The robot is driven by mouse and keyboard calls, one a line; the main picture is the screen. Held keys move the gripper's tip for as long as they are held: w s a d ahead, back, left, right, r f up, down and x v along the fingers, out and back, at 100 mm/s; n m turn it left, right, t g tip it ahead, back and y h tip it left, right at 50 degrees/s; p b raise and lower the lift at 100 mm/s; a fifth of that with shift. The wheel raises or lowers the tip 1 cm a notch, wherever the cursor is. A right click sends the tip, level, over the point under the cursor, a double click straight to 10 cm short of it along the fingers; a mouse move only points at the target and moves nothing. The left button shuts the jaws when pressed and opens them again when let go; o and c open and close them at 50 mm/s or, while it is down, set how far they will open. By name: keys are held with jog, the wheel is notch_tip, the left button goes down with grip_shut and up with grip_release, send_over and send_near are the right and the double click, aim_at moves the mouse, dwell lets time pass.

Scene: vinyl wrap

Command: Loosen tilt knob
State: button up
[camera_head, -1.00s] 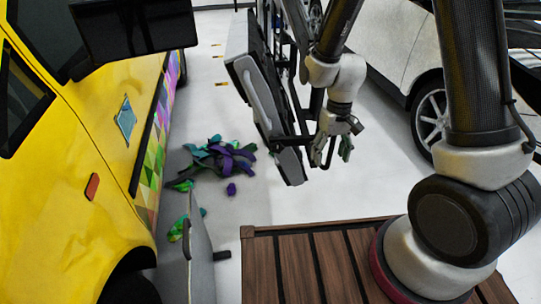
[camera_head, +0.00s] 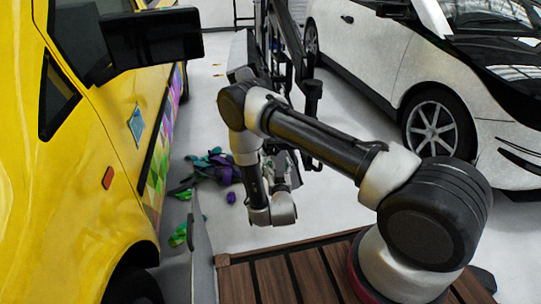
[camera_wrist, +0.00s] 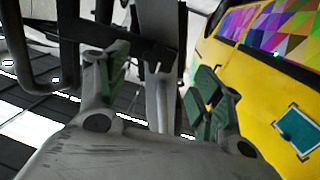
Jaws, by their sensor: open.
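My gripper (camera_wrist: 157,88) is open, its two green-padded fingers spread apart in the wrist view. A grey upright bar (camera_wrist: 161,105) of the dark stand (camera_wrist: 95,25) shows in the gap between the fingers, farther off; I cannot tell whether either finger touches it. I cannot tell for sure that this is the tilt knob. My arm hides much of the stand's lower part and of its panel. The gripper is partly hidden there too.
A yellow car (camera_head: 85,195) with its black mirror (camera_head: 152,36) stands close on the left. A white car (camera_head: 385,50) stands at the right. Purple and green vinyl scraps (camera_head: 212,168) lie on the floor. A wooden deck (camera_head: 290,272) is in front.

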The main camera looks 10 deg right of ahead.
aim_at(274, 151)
jog(key=w, duration=0.5)
jog(key=w+d+r, duration=0.1)
jog(key=w, duration=0.2)
jog(key=shift+s, duration=0.1)
jog(key=c, duration=1)
